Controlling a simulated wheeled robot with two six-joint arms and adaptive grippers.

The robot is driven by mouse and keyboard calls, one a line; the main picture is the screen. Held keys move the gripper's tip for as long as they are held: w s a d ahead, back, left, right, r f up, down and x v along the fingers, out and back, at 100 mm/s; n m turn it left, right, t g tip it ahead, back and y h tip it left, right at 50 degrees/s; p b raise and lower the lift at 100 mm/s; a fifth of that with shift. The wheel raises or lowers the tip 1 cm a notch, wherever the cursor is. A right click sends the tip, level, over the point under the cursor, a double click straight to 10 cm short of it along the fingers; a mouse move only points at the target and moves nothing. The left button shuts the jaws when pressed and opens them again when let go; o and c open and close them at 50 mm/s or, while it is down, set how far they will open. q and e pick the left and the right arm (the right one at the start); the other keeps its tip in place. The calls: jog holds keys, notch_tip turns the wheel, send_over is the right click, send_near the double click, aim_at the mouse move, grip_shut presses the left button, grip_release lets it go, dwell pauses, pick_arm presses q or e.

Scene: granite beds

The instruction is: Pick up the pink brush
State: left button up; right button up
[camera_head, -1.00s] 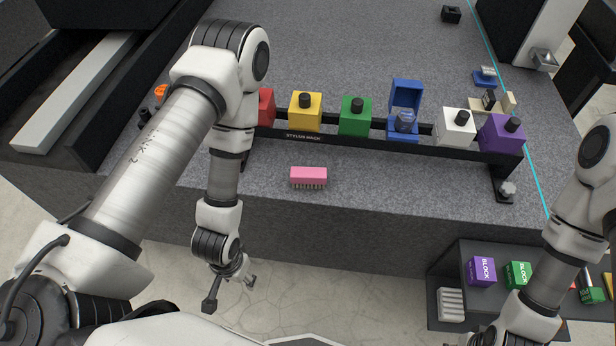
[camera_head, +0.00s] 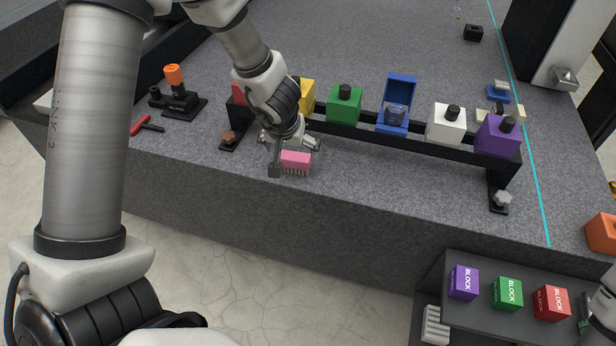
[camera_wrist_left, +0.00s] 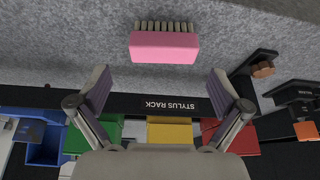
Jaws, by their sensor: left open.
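The pink brush (camera_head: 296,159) lies on the grey granite bed near its front edge, bristles facing that edge. My left gripper (camera_head: 294,153) is open and empty, above and just behind the brush, with a finger towards either side of it. In the left wrist view the brush (camera_wrist_left: 165,48) shows whole, with its pale bristles at the top. It lies beyond the two spread fingertips (camera_wrist_left: 163,88), roughly centred between them, and neither finger appears to touch it.
The black stylus rack (camera_head: 432,147) stands close behind the brush, with coloured blocks such as the green one (camera_head: 344,104). A black stand with an orange top (camera_head: 174,77) and a red-handled tool (camera_head: 140,124) lie left. Bed right of the brush is clear.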

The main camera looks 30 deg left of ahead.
aim_at(292, 157)
pick_arm(q)
jog(key=shift+w+a+f+b, duration=0.25)
jog(key=shift+a+f+b, duration=0.1)
jog(key=shift+f, duration=0.15)
jog(key=shift+w+a+f+b, duration=0.2)
jog(key=shift+a+f+b, duration=0.1)
jog(key=shift+f, duration=0.15)
jog(key=b+x, duration=0.2)
jog(key=x, duration=0.1)
jog(key=b+x, duration=0.1)
jog(key=x, duration=0.1)
jog(key=shift+s+d+f+b, duration=0.1)
jog(key=shift+d+b, duration=0.2)
jog(key=shift+b, duration=0.05)
jog(key=shift+w+a+f, duration=0.15)
jog(key=shift+w+f, duration=0.05)
jog(key=shift+f, duration=0.1)
jog(key=shift+r, duration=0.15)
jog(key=c, duration=0.8)
